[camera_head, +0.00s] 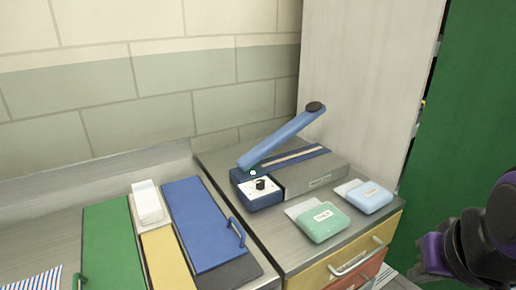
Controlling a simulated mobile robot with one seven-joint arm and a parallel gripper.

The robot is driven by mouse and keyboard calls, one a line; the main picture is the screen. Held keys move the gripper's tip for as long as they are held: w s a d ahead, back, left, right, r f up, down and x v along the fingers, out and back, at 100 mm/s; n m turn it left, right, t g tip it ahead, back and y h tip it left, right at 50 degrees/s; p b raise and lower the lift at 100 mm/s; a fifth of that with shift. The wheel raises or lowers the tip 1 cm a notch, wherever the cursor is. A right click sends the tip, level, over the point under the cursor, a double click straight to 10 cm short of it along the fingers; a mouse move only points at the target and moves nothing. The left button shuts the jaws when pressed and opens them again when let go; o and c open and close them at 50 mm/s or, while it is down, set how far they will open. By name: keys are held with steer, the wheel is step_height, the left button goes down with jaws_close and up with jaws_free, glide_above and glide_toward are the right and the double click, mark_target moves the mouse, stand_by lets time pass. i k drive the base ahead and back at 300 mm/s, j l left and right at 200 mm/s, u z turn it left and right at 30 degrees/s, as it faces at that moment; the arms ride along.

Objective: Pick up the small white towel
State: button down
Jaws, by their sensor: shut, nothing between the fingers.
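A small white item (147,201), which looks like the folded white towel, rests on a pale narrow panel on the left counter. It lies between a green panel and a blue panel. I cannot make out its cloth texture clearly. Dark, purple-banded links of my arm (470,246) show at the right edge, well apart from the white item. My gripper's fingers do not show.
A blue-handled sealing device (262,186) stands on the right cabinet. Green (322,222) and light blue (369,197) packs lie at its front. The blue panel (203,222) has a raised handle. A striped cloth (35,281) lies bottom left.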

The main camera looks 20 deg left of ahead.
mark_target(149, 211)
steer(key=u, duration=1.35)
steer(key=k+l+u, duration=0.1)
steer(key=u, duration=0.25)
steer(key=k+l+u, duration=0.2)
steer(key=u, duration=0.15)
steer(key=k+l, duration=0.3)
steer(key=i+j+z, duration=0.15)
steer(key=j+z, duration=0.7)
steer(key=i+j, duration=0.05)
steer(key=j, duration=0.05)
